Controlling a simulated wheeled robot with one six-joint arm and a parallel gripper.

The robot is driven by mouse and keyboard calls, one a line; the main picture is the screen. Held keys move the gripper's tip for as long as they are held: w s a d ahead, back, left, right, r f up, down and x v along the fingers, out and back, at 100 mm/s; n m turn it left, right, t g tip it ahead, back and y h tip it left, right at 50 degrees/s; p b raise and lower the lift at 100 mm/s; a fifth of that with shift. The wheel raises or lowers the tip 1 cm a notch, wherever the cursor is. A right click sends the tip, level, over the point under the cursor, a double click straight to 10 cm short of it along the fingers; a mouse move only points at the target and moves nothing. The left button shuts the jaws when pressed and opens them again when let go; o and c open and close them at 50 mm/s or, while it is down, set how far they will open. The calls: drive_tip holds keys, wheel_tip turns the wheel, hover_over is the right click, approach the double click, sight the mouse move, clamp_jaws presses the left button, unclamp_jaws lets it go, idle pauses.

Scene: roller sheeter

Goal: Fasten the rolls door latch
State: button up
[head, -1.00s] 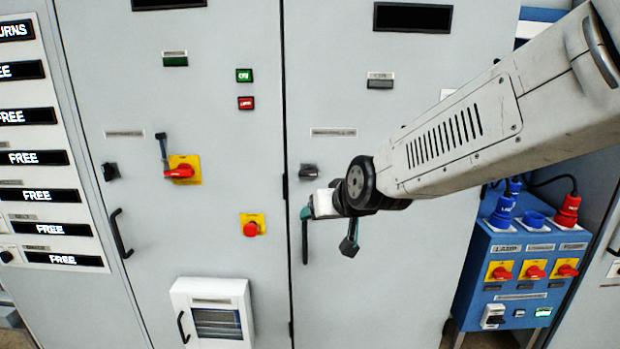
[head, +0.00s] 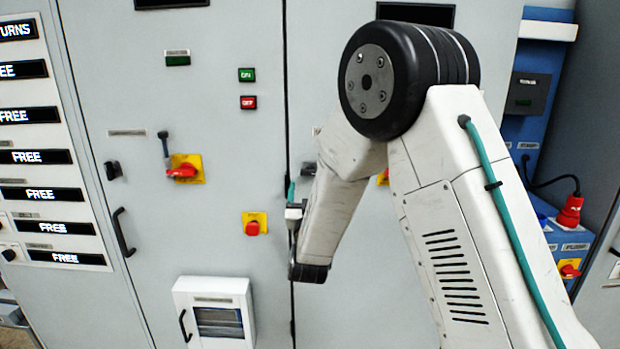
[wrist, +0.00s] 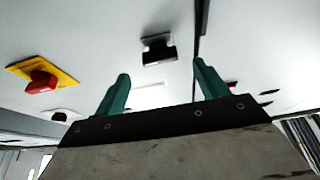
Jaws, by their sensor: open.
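A dark latch knob (wrist: 158,48) on a pale cabinet door is in the upper middle of the wrist view, beside the dark door seam (wrist: 197,40). In the head view a small part of the knob (head: 309,169) shows just right of the middle seam, beside my arm. I cannot read its label. My gripper (wrist: 161,70) is open and empty; its two green fingers point toward the door, with the knob beyond and between their tips. No contact shows. In the head view my gripper (head: 291,196) is partly hidden at the seam, below the knob.
A red switch on a yellow plate (wrist: 42,80) stands out from the panel in the wrist view. The left door has a red rotary switch (head: 183,170), a red stop button (head: 252,227) and a black handle (head: 122,233). A blue socket box (head: 570,240) is at right, partly behind my arm.

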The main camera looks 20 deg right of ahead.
sight(310, 175)
drive_tip(key=shift+x, duration=2.8)
drive_tip(key=c, duration=1)
